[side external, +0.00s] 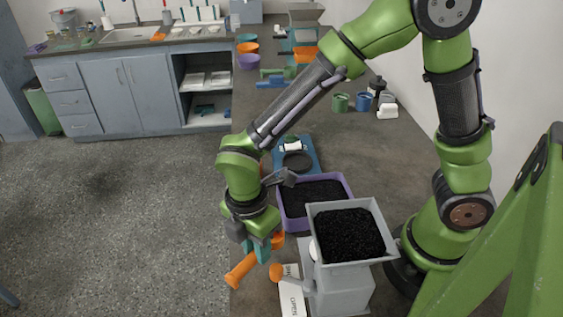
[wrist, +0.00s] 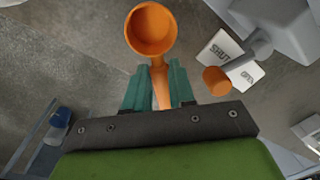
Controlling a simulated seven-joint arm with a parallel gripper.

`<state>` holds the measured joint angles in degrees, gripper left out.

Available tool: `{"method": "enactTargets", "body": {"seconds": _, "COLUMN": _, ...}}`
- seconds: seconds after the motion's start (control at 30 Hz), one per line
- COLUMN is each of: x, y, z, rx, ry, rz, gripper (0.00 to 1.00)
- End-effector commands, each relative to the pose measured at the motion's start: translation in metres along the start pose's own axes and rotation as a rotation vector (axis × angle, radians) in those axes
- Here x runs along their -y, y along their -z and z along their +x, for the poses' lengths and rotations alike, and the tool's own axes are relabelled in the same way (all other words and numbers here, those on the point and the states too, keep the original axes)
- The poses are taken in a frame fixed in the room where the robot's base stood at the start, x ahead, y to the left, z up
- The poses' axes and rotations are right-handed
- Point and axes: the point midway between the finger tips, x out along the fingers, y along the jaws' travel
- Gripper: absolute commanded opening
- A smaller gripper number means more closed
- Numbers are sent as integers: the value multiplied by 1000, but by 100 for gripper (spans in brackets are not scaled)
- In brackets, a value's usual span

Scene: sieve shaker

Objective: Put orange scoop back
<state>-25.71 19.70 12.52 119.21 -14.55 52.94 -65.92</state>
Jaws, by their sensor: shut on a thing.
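My gripper (side external: 262,248) has teal fingers and is shut on the handle of the orange scoop (side external: 240,271). In the wrist view, the fingers (wrist: 160,84) pinch the handle from both sides, and the scoop's round cup (wrist: 152,30) extends beyond them. The cup looks empty. In the side view, the scoop is held near the front left edge of the bench, left of the grey hopper. Part of the handle is hidden by the fingers.
The grey hopper (side external: 345,285) holds black granules. Its orange-knobbed lever (side external: 276,272) and the SHUT/OPEN card (side external: 292,292) are close to the scoop. A purple tray (side external: 289,222) of black granules stands behind. Several coloured bowls (side external: 249,61) sit farther back.

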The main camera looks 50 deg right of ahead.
Motion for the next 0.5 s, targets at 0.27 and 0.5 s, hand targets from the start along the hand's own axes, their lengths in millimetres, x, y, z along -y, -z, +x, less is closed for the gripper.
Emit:
{"method": "enactTargets", "body": {"seconds": 0.27, "x": -3, "y": -1, "z": 34, "rx": 2, "ry": 4, "rz": 2, "gripper": 0}}
{"method": "enactTargets", "body": {"seconds": 0.5, "x": -4, "y": 0, "z": 45, "rx": -1, "ry": -1, "rz": 3, "gripper": 0}}
